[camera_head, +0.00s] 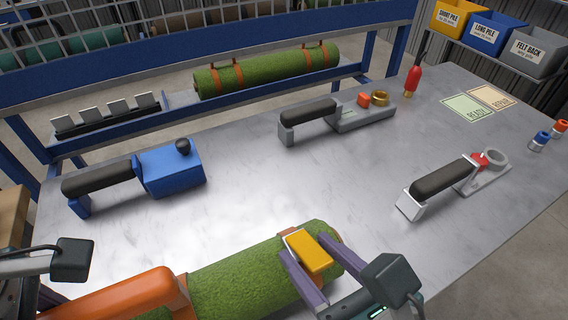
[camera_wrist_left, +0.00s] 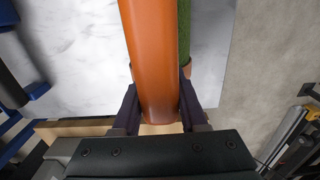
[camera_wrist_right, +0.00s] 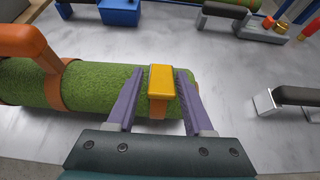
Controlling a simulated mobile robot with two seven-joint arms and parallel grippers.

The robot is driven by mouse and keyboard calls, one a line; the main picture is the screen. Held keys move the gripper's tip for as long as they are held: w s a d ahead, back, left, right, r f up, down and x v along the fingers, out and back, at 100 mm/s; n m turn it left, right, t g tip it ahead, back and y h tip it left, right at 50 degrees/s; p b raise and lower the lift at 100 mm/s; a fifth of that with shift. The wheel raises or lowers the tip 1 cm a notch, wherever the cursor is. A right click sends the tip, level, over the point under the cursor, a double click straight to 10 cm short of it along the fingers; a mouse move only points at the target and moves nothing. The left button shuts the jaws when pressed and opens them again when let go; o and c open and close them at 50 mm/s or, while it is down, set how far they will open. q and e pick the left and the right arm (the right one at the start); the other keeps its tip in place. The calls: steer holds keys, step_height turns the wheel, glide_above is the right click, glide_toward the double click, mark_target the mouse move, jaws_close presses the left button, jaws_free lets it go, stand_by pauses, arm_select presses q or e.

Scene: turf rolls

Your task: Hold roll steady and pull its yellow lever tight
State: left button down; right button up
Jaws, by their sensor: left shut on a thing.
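A green turf roll (camera_head: 240,278) lies at the near edge of the grey table. A thick orange handle (camera_head: 115,294) is at its left part. My left gripper (camera_wrist_left: 155,108) is shut on the handle's end, seen in the left wrist view. The head view shows only some of my left arm at lower left. A yellow lever (camera_head: 311,253) sits on a strap near the roll's right end. My right gripper (camera_wrist_right: 160,72) is open, with its purple fingers on either side of the lever (camera_wrist_right: 161,84). Small gaps show between fingers and lever.
A blue tool (camera_head: 170,170), a grey tool (camera_head: 360,119) and a silver tool with a red part (camera_head: 440,180) lie on the table. Another strapped roll (camera_head: 265,72) lies behind the table. Labelled bins (camera_head: 490,33) stand at the back right. The table's middle is clear.

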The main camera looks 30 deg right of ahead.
arm_select(q)
steer(key=shift+s+a+f, duration=0.15)
steer(key=shift+f, duration=0.15)
arm_select(e)
steer(key=shift+o, duration=1)
steer(key=v, duration=1.1)
steer(key=shift+s+r, duration=0.2)
steer(key=shift+s, duration=0.15)
arm_select(q)
steer(key=c, duration=0.6)
jaws_free()
steer(key=shift+c, duration=0.2)
steer(key=shift+o, duration=1.4)
steer(key=shift+r, duration=0.1)
steer(key=shift+r, duration=0.15)
